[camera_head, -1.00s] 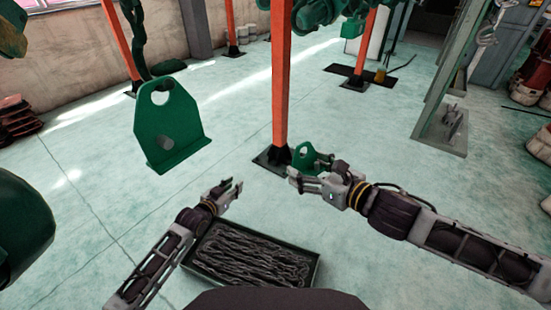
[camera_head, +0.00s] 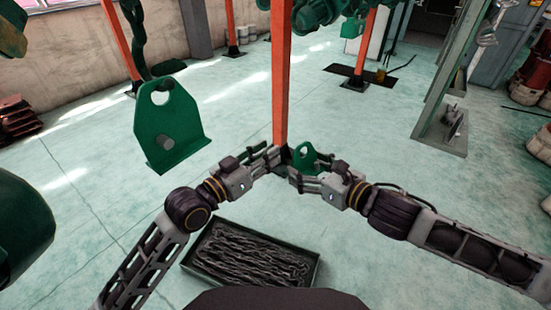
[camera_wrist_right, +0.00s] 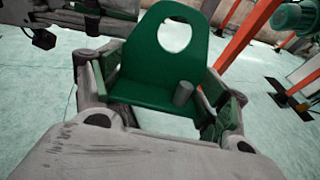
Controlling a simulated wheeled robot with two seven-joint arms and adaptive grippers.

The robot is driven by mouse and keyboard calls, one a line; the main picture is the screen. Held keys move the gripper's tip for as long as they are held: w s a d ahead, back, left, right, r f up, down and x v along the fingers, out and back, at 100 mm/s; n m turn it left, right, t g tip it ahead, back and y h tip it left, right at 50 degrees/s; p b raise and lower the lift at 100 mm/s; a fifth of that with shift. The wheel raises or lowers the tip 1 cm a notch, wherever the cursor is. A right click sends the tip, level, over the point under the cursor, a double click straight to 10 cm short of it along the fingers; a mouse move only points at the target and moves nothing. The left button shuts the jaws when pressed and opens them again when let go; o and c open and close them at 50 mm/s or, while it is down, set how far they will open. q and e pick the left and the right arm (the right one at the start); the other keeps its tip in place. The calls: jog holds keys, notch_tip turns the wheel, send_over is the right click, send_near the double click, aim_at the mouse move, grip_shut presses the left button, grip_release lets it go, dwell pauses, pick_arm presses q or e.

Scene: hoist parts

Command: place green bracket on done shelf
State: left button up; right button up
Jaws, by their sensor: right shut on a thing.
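The green bracket (camera_head: 306,152) is a small plate with a round hole. It also fills the middle of the right wrist view (camera_wrist_right: 160,72), where its base and a grey pin show. My right gripper (camera_head: 300,179) is shut on it, with fingers at both sides of its base. My left gripper (camera_head: 272,160) is open and empty just left of the bracket. It also shows at the top left of the right wrist view (camera_wrist_right: 75,22). I cannot make out which structure is the done shelf.
A larger green plate (camera_head: 180,118) with a hole and pin stands left. An orange post (camera_head: 281,75) rises behind my grippers. A tray (camera_head: 313,283) of dark chain lies on the floor below. A green upright frame (camera_head: 432,137) stands right. Open floor lies between.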

pick_arm(q)
jog(key=s+d+r+g+h, duration=0.1)
jog(key=s+d+r+g, duration=0.1)
jog(key=s, duration=0.3)
jog(key=shift+s+d+r+h, duration=0.3)
jog(key=shift+d+r, duration=0.1)
jog(key=shift+r, duration=0.45)
jog(key=shift+w+d, duration=0.15)
jog(key=shift+w, duration=0.05)
jog(key=shift+x, duration=5.85)
grip_shut()
jog(key=shift+r, duration=0.1)
pick_arm(e)
jog(key=o, duration=1.6)
jog(key=shift+c, duration=0.2)
